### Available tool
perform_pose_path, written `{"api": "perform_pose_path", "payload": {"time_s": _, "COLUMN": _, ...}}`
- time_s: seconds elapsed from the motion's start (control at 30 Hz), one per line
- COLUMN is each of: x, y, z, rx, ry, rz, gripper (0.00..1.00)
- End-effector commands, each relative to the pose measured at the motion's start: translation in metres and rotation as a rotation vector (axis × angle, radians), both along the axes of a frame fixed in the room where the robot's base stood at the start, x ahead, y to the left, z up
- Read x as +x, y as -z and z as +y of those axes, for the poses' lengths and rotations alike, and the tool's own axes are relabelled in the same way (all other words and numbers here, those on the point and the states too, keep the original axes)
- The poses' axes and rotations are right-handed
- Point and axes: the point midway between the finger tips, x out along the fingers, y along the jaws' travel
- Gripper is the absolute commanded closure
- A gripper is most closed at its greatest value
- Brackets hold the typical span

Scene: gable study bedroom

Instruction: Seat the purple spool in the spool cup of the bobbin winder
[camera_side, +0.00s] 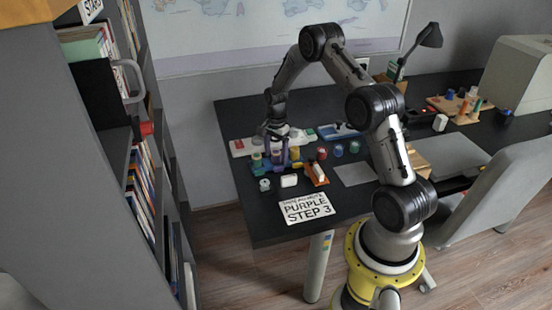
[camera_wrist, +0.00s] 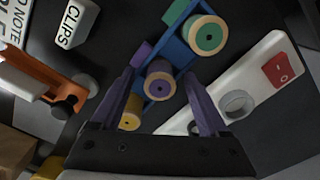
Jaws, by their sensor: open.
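The purple spool (camera_wrist: 158,82) has tan ends and sits in a blue rack (camera_wrist: 178,57), between a green spool (camera_wrist: 206,36) and a yellow spool (camera_wrist: 131,113). My gripper (camera_wrist: 161,75) is open, with one finger on each side of the purple spool; I cannot tell whether they touch it. In the side view my gripper (camera_side: 277,150) is low over the rack and hides much of it. The white bobbin winder (camera_wrist: 262,75) lies to the right in the wrist view, with a red switch (camera_wrist: 282,70) and a grey ring-shaped cup (camera_wrist: 237,103), which looks empty.
A white block marked CLIPS (camera_wrist: 76,24) and an orange holder (camera_wrist: 50,82) stand near the rack.

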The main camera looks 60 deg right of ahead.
Motion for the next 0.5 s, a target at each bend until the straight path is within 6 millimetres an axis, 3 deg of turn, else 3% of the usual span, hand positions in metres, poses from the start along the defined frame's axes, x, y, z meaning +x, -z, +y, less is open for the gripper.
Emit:
{"api": "perform_pose_path", "payload": {"time_s": 0.13, "x": 0.0001, "y": -0.0004, "z": -0.0001, "rx": 0.0, "ry": 0.0, "rz": 0.0, "gripper": 0.26}}
{"api": "perform_pose_path", "payload": {"time_s": 0.5, "x": 0.0001, "y": -0.0007, "z": -0.0001, "rx": 0.0, "ry": 0.0, "rz": 0.0, "gripper": 0.92}}
